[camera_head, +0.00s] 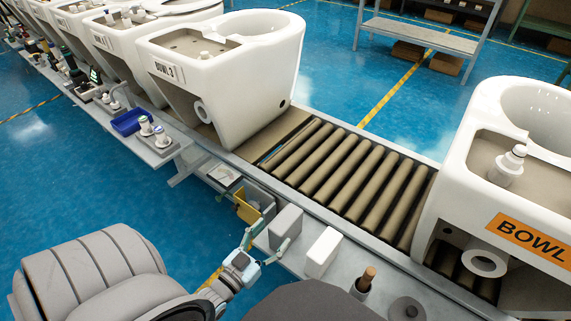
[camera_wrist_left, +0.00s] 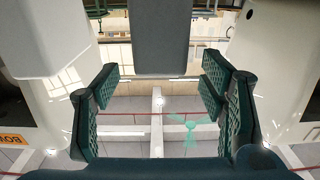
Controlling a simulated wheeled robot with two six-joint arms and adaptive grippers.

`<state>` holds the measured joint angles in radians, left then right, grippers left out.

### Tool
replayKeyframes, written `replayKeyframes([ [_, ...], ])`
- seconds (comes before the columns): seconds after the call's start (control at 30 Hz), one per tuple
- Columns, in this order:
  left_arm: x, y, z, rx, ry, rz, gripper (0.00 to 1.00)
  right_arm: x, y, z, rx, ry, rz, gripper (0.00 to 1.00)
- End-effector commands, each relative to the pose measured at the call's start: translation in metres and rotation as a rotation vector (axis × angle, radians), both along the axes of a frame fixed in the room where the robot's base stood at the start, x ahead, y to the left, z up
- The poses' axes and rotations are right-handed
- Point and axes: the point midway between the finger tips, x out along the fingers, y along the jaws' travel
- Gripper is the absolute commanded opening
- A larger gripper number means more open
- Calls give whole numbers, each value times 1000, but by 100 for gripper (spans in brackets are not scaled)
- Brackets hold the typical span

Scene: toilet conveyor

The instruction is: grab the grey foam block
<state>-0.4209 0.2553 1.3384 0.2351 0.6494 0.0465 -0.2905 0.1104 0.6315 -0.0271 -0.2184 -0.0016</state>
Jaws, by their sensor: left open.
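The grey foam block (camera_head: 286,226) stands upright on the narrow shelf along the conveyor, between a yellow item and a white block (camera_head: 323,252). My left gripper (camera_head: 267,243) is open on the near side of the grey block, with its fingers spread towards it. In the left wrist view the grey block (camera_wrist_left: 165,38) hangs into the top centre, beyond and between the open green-padded fingers (camera_wrist_left: 160,84). The fingers do not appear to touch it. My right gripper is not in view.
A yellow item (camera_head: 246,208) is close on the left of the block. A brown-handled tool (camera_head: 366,280) and a grey round object (camera_head: 406,309) are farther right. White toilet bowls (camera_head: 222,70) stand on the roller conveyor (camera_head: 350,165) behind.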

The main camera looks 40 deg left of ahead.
Motion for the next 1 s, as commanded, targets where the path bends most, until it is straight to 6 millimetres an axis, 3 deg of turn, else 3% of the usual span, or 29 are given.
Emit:
replayKeyframes([
  [0.23, 37, 2, -3, 0, -1, 0, 65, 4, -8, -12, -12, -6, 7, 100],
  [0.4, 67, 3, -4, 1, 1, 1, 65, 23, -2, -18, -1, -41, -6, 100],
  [0.63, 71, 3, -2, 1, 4, 1, 65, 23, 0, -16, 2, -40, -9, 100],
  [0.9, 70, 3, -3, 1, 4, 1, 22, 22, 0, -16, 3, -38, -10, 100],
  [1.0, 70, 3, -3, 1, 4, 1, 22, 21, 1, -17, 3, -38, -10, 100],
])
